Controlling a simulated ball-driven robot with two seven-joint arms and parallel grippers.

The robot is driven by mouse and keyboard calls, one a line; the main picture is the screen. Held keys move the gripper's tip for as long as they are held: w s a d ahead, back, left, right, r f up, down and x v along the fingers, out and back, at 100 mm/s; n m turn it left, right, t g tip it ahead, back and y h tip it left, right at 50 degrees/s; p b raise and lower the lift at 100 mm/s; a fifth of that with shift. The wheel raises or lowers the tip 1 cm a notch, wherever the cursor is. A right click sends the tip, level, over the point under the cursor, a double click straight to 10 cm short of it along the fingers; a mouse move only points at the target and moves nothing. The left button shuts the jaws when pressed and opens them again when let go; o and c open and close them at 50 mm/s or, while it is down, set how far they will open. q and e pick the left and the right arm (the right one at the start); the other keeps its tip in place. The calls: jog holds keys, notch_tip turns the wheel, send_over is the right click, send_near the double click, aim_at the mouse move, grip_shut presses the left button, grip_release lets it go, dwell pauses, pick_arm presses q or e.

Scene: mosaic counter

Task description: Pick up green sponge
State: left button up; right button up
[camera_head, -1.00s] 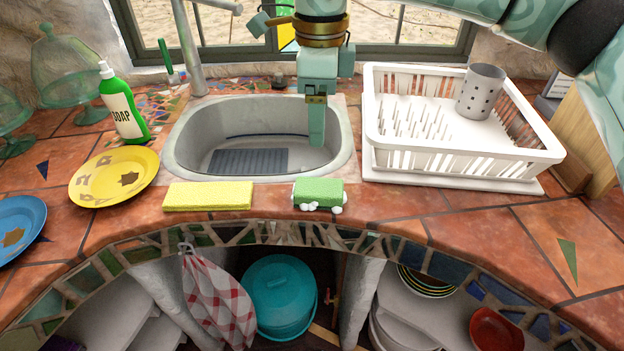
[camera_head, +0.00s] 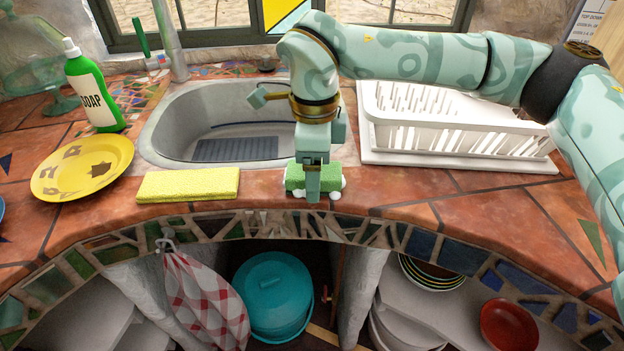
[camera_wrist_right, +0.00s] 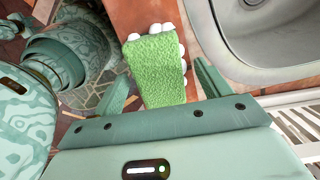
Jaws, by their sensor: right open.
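The green sponge (camera_head: 297,178), with white foam at its edges, lies on the tiled counter in front of the sink, partly hidden by my right gripper in the head view. My right gripper (camera_head: 312,190) points down over it. In the right wrist view the sponge (camera_wrist_right: 158,68) lies between the two open fingers of the gripper (camera_wrist_right: 162,92), with a finger to each side. I cannot tell whether either finger touches it. My left gripper is not in view.
A yellow sponge (camera_head: 188,184) lies to the left on the counter. The sink (camera_head: 180,112) is behind, a white dish rack (camera_head: 450,135) at the right. A yellow plate (camera_head: 82,168) and a green soap bottle (camera_head: 95,92) stand left. The counter's front edge is close.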

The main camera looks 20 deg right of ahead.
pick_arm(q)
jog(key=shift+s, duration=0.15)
pick_arm(e)
jog(key=shift+s, duration=0.1)
jog(key=c, duration=1.1)
jog(key=shift+o, duration=0.2)
jog(key=shift+r, duration=0.1)
